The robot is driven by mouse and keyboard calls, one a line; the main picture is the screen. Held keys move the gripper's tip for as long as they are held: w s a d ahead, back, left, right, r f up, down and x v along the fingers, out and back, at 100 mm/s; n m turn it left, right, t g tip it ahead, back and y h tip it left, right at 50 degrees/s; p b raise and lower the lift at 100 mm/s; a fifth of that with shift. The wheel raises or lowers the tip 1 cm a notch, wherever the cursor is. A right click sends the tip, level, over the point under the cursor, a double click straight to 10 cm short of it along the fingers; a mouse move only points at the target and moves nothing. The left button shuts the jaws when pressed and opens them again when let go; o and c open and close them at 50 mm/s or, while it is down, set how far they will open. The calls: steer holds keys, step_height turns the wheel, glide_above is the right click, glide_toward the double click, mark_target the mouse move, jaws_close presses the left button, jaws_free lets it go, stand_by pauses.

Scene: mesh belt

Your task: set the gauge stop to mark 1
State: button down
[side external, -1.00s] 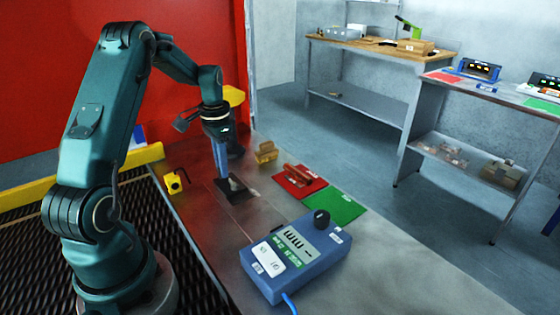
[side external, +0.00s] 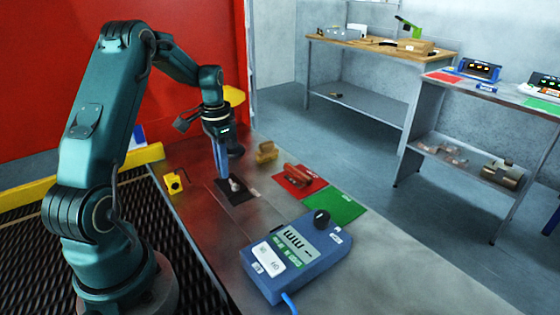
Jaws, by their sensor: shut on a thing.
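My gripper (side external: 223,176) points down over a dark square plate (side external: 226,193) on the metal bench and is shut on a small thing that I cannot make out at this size. A small pale piece (side external: 236,185) shows right beside the fingertips; I cannot tell whether it is the thing held. No gauge stop or numbered mark can be read clearly. A blue box (side external: 292,262) stands in front to the right, with a panel reading "mm" and a black knob (side external: 322,217) on top.
A red mat (side external: 289,185) with reddish parts (side external: 297,174) and a green mat (side external: 334,207) lie right of the plate. The front right of the bench is clear.

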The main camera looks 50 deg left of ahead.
mark_target(227, 180)
steer(key=shift+d, duration=0.8)
steer(key=c, duration=0.9)
jaws_free()
steer(key=shift+r, duration=2.6)
